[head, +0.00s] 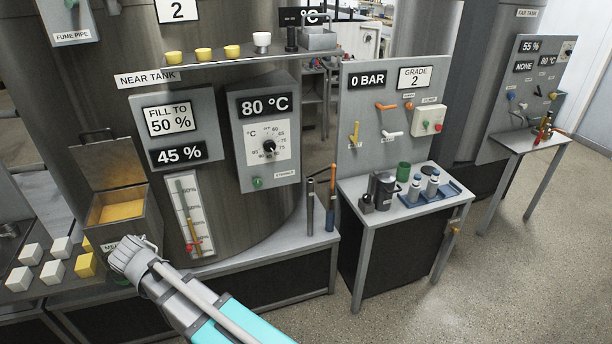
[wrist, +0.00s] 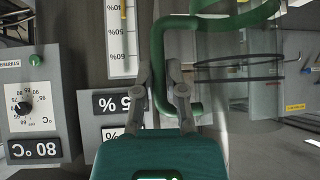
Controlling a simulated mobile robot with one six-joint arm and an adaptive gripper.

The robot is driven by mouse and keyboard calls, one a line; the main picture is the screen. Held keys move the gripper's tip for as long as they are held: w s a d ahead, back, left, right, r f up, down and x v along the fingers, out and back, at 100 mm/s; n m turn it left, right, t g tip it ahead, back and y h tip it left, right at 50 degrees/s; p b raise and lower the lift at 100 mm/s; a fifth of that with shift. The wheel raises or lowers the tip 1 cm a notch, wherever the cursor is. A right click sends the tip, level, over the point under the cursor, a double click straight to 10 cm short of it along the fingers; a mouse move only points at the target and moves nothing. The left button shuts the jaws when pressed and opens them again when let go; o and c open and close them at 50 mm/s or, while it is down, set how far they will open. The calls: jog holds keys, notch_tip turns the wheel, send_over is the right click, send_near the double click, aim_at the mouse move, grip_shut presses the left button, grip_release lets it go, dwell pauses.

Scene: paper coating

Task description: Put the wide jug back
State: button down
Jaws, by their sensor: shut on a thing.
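My gripper (head: 130,258) is at the lower left of the head view, in front of the open metal box. In the wrist view my gripper (wrist: 162,85) is shut on the green handle of a clear jug, which I take for the wide jug (wrist: 258,105). The jug has a see-through body and a green band, and stands to the right of the fingers there. The wrist view is upside down. In the head view my wrist and gripper hide nearly all of the jug. I cannot tell whether it touches anything below.
An open box (head: 117,212) with yellow contents stands beside the near tank. White and yellow blocks (head: 52,272) lie at the left. A shelf (head: 215,62) holds several small cups.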

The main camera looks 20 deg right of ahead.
notch_tip(320, 180, down, 5)
jog(key=b, duration=0.3)
jog(key=shift+b, duration=0.4)
